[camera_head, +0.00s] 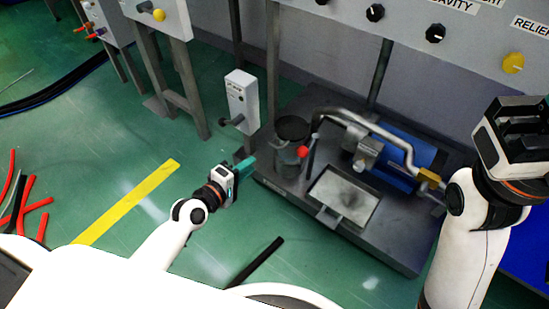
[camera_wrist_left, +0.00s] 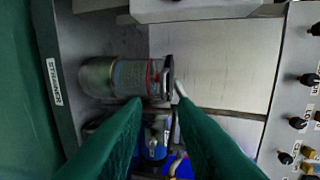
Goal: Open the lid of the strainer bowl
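The strainer bowl (camera_head: 284,156) is a clear, greyish cylinder upright on the left part of the dark base, with a flat dark lid (camera_head: 292,128) on top. In the left wrist view the bowl (camera_wrist_left: 112,77) lies sideways and its lid (camera_wrist_left: 168,75) appears as a thin dark disc, seemingly closed. My left gripper (camera_head: 247,164) is just left of the bowl in the head view. In the wrist view its green fingers (camera_wrist_left: 158,101) are apart with nothing held, near the lid's edge; contact cannot be told. My right gripper (camera_head: 517,128) is raised at the far right, fingers unclear.
A red-knobbed lever (camera_head: 303,152) stands just right of the bowl. A bent metal pipe (camera_head: 370,124) and a square metal tray (camera_head: 343,195) are farther right. A grey switch box (camera_head: 242,97) on a post is behind left.

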